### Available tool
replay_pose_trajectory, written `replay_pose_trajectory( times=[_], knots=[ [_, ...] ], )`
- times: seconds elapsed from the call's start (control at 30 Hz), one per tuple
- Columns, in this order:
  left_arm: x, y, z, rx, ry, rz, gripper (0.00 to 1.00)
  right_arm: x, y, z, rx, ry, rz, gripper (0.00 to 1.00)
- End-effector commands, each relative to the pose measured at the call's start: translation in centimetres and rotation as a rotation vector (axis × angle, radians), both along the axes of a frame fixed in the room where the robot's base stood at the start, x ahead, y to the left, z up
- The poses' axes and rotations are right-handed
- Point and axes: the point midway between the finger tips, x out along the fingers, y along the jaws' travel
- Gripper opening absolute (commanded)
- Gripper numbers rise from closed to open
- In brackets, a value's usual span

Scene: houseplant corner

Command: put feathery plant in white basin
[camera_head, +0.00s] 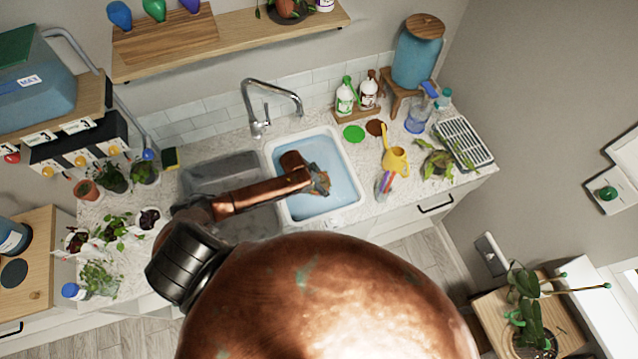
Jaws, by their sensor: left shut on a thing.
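The white basin (360,184) is set in the counter and holds blue water. My left arm reaches in from the left over it. My left gripper (322,184) is over the water, shut on a small brown-green thing that I take to be the feathery plant. The arm hides most of it, and I cannot tell whether it touches the water. My right gripper is not in view.
A grey sink basin (215,172) adjoins on the left, under my arm. A faucet (262,108) stands behind. Several potted plants crowd the counter's left end.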

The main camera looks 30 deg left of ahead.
Motion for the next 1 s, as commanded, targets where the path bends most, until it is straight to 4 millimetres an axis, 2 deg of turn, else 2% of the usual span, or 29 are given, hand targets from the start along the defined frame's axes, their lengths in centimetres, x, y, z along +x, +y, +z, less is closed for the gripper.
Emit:
replay_pose_trajectory(
  times=[0.4,0.43,0.7,1.0],
  knots=[
    [0.18,-0.01,-0.44,0.000,-0.005,-0.001,0.29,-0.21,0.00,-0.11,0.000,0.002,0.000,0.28],
    [0.06,0.02,-0.58,0.000,-0.002,-0.001,0.70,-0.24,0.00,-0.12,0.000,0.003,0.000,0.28],
    [0.07,0.02,-0.51,0.000,-0.002,-0.001,0.87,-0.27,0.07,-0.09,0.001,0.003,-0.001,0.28],
    [0.07,0.02,-0.24,0.000,-0.003,-0.001,0.87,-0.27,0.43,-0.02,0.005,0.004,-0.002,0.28]
  ],
)
